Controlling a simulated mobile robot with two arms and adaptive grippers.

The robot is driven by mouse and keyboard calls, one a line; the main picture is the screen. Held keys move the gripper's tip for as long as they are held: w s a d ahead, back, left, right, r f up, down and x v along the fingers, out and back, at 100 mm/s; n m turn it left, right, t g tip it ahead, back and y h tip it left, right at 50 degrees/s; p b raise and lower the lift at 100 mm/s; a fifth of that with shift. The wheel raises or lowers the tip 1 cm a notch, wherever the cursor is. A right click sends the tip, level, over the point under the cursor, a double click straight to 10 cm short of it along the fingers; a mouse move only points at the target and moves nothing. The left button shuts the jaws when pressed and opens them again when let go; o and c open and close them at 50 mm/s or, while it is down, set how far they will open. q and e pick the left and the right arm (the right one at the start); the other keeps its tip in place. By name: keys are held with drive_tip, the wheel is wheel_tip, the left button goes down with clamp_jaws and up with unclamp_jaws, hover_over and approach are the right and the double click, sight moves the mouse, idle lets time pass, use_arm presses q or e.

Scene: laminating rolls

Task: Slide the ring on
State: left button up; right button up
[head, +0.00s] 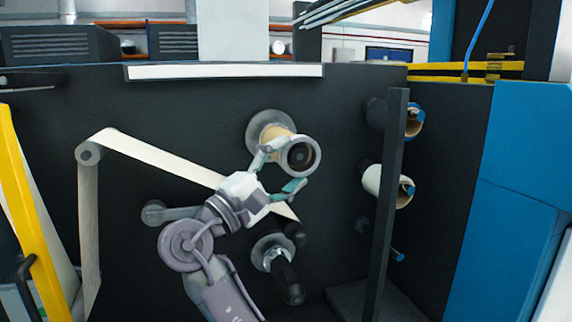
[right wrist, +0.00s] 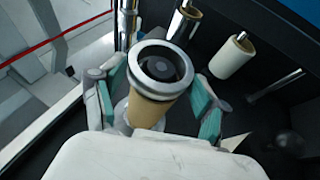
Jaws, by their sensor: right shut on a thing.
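My right gripper (head: 281,170) comes up from below and is shut on a pale grey ring (head: 317,158), with one finger on each side. The ring is at the near end of a tan roll core (head: 280,141) that sticks out of the dark machine panel. In the right wrist view the ring (right wrist: 153,93) sits between the teal finger pads, with the tan core (right wrist: 147,113) showing behind it. A dark round end shows inside the ring. I cannot tell how far the ring is around the core. My left gripper is out of view.
A dark spindle (head: 287,279) sticks out below the gripper. A dark upright post (head: 387,205) stands to the right, with a white roll (head: 377,180) behind it. A pale web (head: 155,155) runs from a roller on the left. A yellow bar (head: 30,210) is at far left.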

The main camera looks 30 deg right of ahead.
idle(0.3)
drive_tip(key=o, duration=1.5)
drive_tip(key=shift+c, duration=0.2)
drive_tip(key=shift+w, duration=0.1)
